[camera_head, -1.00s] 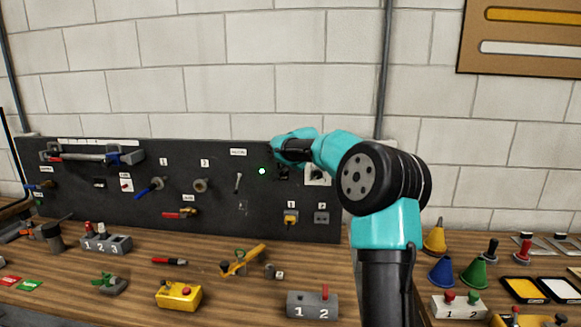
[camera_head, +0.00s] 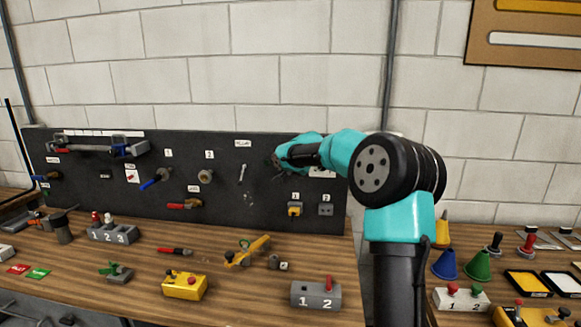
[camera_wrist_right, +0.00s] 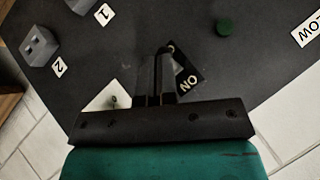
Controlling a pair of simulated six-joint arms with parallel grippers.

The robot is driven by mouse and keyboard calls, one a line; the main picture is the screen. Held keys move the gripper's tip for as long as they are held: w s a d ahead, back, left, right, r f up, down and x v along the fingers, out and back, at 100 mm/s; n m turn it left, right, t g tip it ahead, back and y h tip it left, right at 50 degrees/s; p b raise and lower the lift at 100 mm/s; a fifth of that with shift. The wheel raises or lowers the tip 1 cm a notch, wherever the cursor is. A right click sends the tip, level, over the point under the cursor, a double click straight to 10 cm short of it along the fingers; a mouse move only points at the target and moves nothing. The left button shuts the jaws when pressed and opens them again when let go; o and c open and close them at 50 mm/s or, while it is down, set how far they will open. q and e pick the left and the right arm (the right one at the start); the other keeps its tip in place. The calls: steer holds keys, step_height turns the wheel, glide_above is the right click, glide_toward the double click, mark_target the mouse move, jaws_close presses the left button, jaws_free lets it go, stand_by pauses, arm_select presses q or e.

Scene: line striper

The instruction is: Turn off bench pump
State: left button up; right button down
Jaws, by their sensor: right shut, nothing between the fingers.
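My right gripper (camera_wrist_right: 155,80) is shut and empty at the right part of the dark upright panel (camera_head: 120,165). In the right wrist view its fingers lie over a small black plate (camera_wrist_right: 188,80) lettered ON, seen upside down. The fingers hide most of that plate and any lever on it; contact cannot be told. A round green lamp (camera_wrist_right: 224,28) near it looks dark. A white label ending in LOW (camera_wrist_right: 308,30) is beyond it. In the head view the right gripper (camera_head: 276,160) covers this spot. My left gripper is out of view.
A white plate (camera_wrist_right: 105,100) is partly hidden beside the fingers. The wooden bench (camera_head: 215,290) holds a yellow box (camera_head: 184,286), a grey two-switch block (camera_head: 316,295) and several tools.

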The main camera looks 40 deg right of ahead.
steer(key=shift+r, duration=0.15)
steer(key=shift+r, duration=0.75)
steer(key=s+a+r, duration=0.1)
steer(key=s+a, duration=0.1)
steer(key=s, duration=0.4)
steer(key=s+a+r, duration=0.2)
steer(key=s+a, duration=0.1)
steer(key=s, duration=0.3)
steer(key=shift+w, duration=0.1)
stand_by(0.5)
